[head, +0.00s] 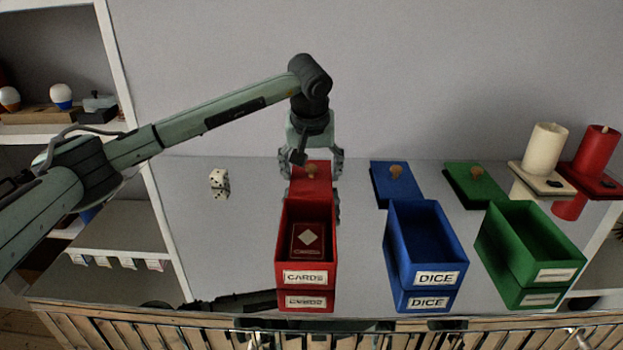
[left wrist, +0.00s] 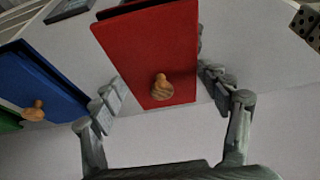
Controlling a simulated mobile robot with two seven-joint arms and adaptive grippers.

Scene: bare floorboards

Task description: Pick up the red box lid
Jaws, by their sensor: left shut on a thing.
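The red box lid (head: 313,184) is a flat red panel with a round wooden knob, behind the red box (head: 306,277) labelled CARDS. My left gripper (head: 311,163) is shut on the lid, with a finger at each side edge. In the left wrist view the lid (left wrist: 150,50) lies between the fingers (left wrist: 162,86), its knob facing the camera. I cannot tell whether the lid touches the table. The red box is open, with a red card pack (head: 308,240) inside. My right gripper is not in view.
The glossy table (head: 235,235) also holds an open blue box (head: 425,235) and an open green box (head: 530,244). Behind them lie a blue lid (head: 392,187) and a green lid (head: 474,187). Dice (head: 219,178) sit left; candles (head: 545,150) stand right. The left table area is mostly clear.

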